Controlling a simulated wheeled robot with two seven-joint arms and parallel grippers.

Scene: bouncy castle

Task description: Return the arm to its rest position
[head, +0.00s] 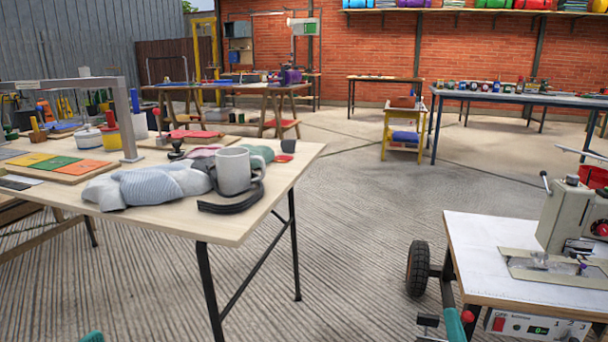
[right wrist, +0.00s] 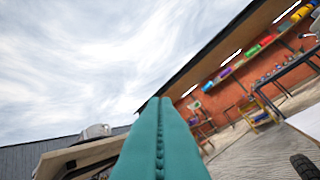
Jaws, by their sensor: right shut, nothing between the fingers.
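My right gripper (head: 452,314) shows as a teal tip at the bottom of the head view, just left of the front of the sewing-machine cart and below its wheel. In the right wrist view its teal fingers (right wrist: 160,112) are pressed together and empty, tips up against sky and brick wall. A small teal tip of my left gripper (head: 93,337) shows at the bottom left of the head view, below the wooden table. The rest of it is out of frame, so its opening cannot be told.
The wooden table (head: 250,205) at left carries a grey mug (head: 234,170), cloth and boards. The sewing-machine cart (head: 480,245) with a black wheel (head: 418,268) stands close at right. Ribbed floor (head: 340,270) lies free between them. A yellow stool (head: 389,143) stands further back.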

